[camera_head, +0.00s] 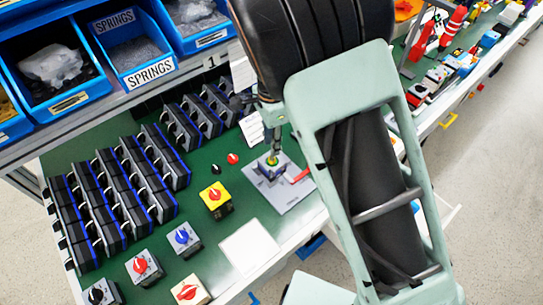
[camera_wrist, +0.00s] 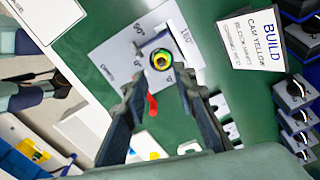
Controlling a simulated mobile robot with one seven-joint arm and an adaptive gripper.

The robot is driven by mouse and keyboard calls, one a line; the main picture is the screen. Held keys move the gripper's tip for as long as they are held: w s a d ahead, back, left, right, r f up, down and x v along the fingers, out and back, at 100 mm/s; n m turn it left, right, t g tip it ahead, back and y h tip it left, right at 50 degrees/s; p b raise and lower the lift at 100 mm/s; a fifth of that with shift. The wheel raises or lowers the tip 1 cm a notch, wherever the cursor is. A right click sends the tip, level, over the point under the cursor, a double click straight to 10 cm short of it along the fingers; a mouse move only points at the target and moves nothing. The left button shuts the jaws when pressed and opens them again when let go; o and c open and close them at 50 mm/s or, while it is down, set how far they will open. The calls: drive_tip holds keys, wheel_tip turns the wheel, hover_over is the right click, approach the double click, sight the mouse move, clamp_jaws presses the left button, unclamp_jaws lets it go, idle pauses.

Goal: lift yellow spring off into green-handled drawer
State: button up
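The yellow spring (camera_wrist: 161,60) shows as a yellow ring around a dark centre in the wrist view. It sits on a grey fixture plate (camera_wrist: 122,50) with angle marks and a red lever (camera_wrist: 152,105). In the head view the yellow spring (camera_head: 271,161) is small, just below my gripper (camera_head: 272,143). In the wrist view my gripper (camera_wrist: 160,80) is open, with one fingertip to each side just short of the spring and nothing between them. I cannot make out a green drawer handle; my arm hides part of the table's front edge.
Rotary switches, including a yellow one with a red knob (camera_head: 215,198), stand left of the plate. Rows of dark switch blocks (camera_head: 125,195) fill the table's left. Blue bins (camera_head: 135,45) stand on a shelf behind. A blue handle (camera_head: 311,246) shows below the front edge.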

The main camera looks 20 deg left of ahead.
drive_tip(key=shift+a+f+p, duration=0.1)
drive_tip(key=shift+f+p, duration=0.35)
drive_tip(key=shift+f, duration=2.8)
drive_tip(key=c, duration=0.5)
